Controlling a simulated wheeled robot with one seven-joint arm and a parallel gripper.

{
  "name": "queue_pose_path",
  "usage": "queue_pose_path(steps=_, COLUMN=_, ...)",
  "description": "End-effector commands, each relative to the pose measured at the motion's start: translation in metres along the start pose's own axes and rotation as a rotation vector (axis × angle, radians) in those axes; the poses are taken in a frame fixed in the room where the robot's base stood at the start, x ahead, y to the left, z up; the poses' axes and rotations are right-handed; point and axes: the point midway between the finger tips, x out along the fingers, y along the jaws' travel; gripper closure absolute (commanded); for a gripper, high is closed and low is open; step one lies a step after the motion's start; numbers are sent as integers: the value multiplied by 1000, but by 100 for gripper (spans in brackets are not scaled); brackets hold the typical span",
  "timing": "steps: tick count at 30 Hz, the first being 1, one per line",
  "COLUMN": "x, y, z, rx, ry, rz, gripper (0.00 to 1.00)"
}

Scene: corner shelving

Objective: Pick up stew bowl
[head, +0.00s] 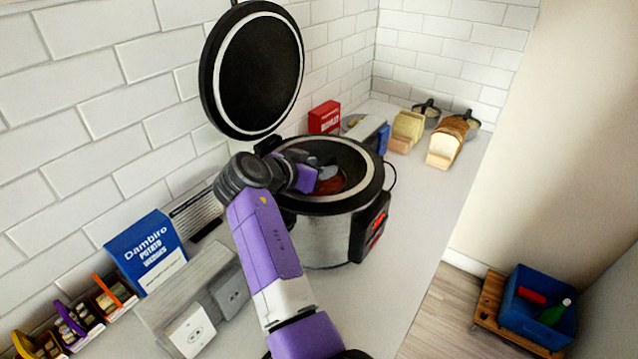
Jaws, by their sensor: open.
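A large steel and black cooker (318,238) stands on the counter with its round black lid (252,72) raised behind it. Reddish-brown stew (330,186) shows inside the cooker's opening. I cannot tell whether a separate stew bowl sits in there, as my arm covers the left part of the opening. My purple and black arm reaches in from the front. My gripper (322,171) is at the cooker's mouth, over the stew. It is open, its fingers are small and partly hidden, and I see nothing held in it.
A red box (325,117) and bread loaves (449,140) are behind the cooker. A blue crate (538,305) is on the floor at right. The counter's front right (408,262) is clear.

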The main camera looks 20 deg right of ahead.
Motion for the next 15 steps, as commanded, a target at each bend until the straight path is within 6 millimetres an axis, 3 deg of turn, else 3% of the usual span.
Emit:
queue_pose_path(steps=7, x=2, y=0, z=0, rx=1, ry=0, rz=0, gripper=60)
queue_pose_path(steps=13, x=1, y=0, z=0, rx=0, ry=0, rz=0, gripper=99)
queue_pose_path(steps=15, x=1, y=0, z=0, rx=0, ry=0, rz=0, gripper=100)
